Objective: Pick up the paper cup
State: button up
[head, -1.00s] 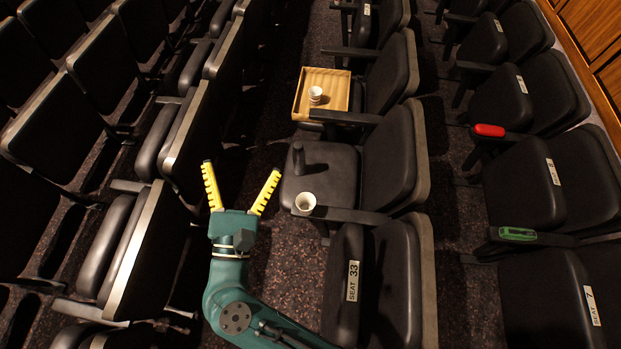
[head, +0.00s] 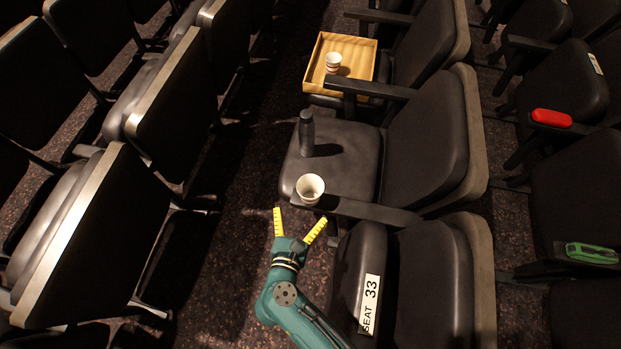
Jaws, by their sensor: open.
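A white paper cup (head: 310,188) stands upright at the front end of the armrest between seat 33 and the seat beyond it. A second white cup (head: 333,62) stands in a wooden tray on a farther seat. My gripper (head: 296,226) is open and empty, its two yellow fingers spread. In the head view it shows just below and slightly left of the nearer cup, apart from it. The cup's base is partly hidden by its own wall.
A dark bottle (head: 306,132) stands on the seat beyond the nearer cup. The wooden tray (head: 313,78) lies farther back. The aisle floor at left is clear.

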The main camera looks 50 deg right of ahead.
jog(key=b, duration=0.1)
send_near(313, 178)
jog(key=shift+w+d+f, duration=0.2)
jog(key=shift+w+d, duration=0.1)
jog(key=shift+w, duration=0.05)
jog(key=b+x, duration=0.1)
jog(key=x, duration=0.1)
jog(key=b+x, duration=0.2)
jog(key=x, duration=0.1)
jog(key=shift+s, duration=0.25)
jog(key=shift+w+d, duration=0.25)
jog(key=shift+d, duration=0.1)
jog(key=shift+s+a, duration=0.1)
jog(key=shift+c, duration=0.7)
jog(key=c, duration=0.5)
